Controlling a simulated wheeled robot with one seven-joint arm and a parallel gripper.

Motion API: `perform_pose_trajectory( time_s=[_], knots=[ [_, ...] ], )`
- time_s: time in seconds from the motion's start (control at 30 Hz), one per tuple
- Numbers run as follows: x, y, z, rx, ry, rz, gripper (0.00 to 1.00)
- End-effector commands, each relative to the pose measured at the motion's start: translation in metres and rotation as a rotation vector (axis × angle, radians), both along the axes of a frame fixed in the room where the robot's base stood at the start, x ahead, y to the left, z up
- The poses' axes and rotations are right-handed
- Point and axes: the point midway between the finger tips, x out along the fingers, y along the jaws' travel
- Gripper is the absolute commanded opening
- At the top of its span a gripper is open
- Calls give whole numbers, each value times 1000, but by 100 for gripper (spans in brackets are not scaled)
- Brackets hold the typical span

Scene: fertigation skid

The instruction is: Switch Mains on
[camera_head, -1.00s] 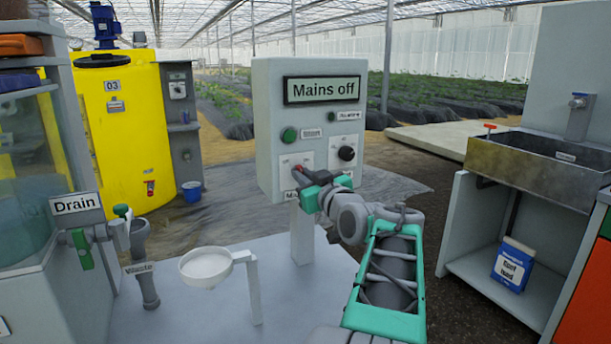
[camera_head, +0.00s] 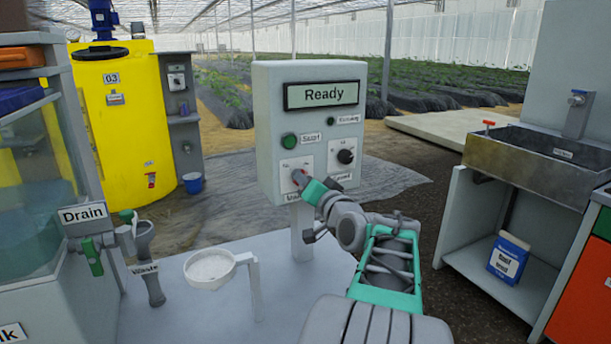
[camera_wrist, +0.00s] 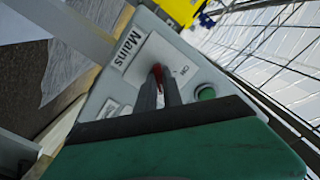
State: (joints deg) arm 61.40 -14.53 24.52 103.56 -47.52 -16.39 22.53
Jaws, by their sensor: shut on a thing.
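The control box (camera_head: 265,110) stands on a post in the middle of the head view. Its display (camera_head: 322,95) reads "Ready". The Mains switch (camera_wrist: 157,71) has a red handle and sits on a white plate at the box's lower left; in the head view my gripper partly covers it. My gripper (camera_head: 304,182) reaches in from the lower right. In the wrist view its two dark fingers (camera_wrist: 160,90) are shut on the red handle, with the "Mains" label beside the plate.
The box also carries a green Start button (camera_head: 289,141) and a black knob (camera_head: 346,156). A white funnel cup (camera_head: 211,268) and a drain valve (camera_head: 90,250) stand to the left. A sink (camera_head: 540,165) stands at the right.

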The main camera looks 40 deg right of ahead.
Motion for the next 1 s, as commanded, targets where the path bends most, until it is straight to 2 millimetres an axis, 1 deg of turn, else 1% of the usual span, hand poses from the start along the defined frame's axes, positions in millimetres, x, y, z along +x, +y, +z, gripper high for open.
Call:
perform_pose_trajectory(
  time_s=[0.03,0.3,0.77,0.8,1.0],
  knots=[
    [0,-1,2,20,-6,-3,0],
    [-1,-1,0,93,-28,-3,0],
    [-1,-1,0,105,-32,-2,0],
    [0,-1,0,105,-32,-2,13],
    [0,0,0,104,-31,-1,30]
  ],
)
